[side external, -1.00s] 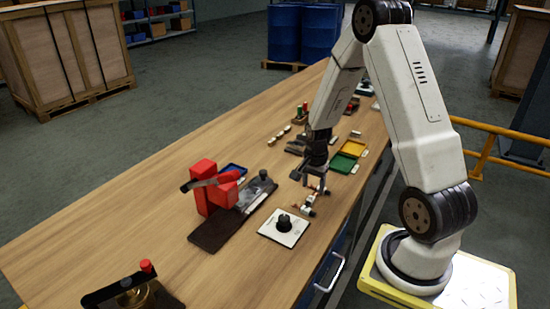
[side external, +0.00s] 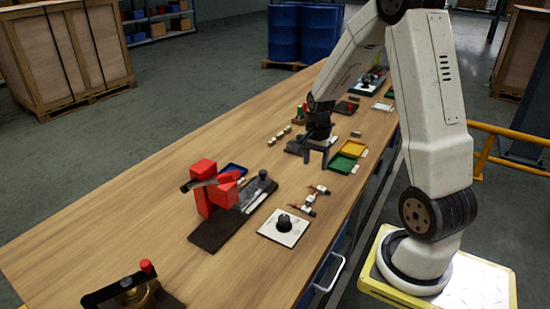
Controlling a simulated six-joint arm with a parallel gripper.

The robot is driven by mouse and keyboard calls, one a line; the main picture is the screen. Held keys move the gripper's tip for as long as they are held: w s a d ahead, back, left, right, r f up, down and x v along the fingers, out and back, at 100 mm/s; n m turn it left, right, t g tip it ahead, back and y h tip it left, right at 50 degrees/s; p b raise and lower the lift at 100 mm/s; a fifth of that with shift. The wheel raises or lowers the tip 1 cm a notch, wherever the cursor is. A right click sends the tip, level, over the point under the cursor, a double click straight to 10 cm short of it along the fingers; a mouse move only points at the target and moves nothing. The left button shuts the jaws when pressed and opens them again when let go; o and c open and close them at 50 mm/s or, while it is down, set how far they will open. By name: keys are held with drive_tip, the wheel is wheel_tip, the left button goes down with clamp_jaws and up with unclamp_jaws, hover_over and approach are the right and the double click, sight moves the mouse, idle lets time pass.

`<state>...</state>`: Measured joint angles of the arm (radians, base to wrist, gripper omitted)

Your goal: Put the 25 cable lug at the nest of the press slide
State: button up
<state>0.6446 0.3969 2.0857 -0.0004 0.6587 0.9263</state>
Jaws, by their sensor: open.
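A red press (side external: 204,190) stands on a dark base plate (side external: 215,238) on the table. A grey slide (side external: 252,198) lies at its right side; its nest is too small to make out. Several small lug-like parts (side external: 309,200) with orange, white and black bits lie to the right of the press. I cannot tell which one is the 25 cable lug. My gripper (side external: 315,164) is open, beyond these parts and apart from them, near dark items on the table. I see nothing between its fingers.
A white plate with a black knob (side external: 272,232) sits in front of the small parts. Green (side external: 342,164) and yellow (side external: 353,148) trays lie right of my gripper. A brass item with a red knob (side external: 143,296) is near left.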

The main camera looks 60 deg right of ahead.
idle(0.4)
drive_tip(key=s+a+r+n+t, duration=0.2)
drive_tip(key=a+n, duration=1.6)
drive_tip(key=a, duration=0.5)
drive_tip(key=shift+s+r+t, duration=0.15)
drive_tip(key=shift+t, duration=0.15)
drive_tip(key=shift+o, duration=0.4)
drive_tip(key=shift+d, duration=0.1)
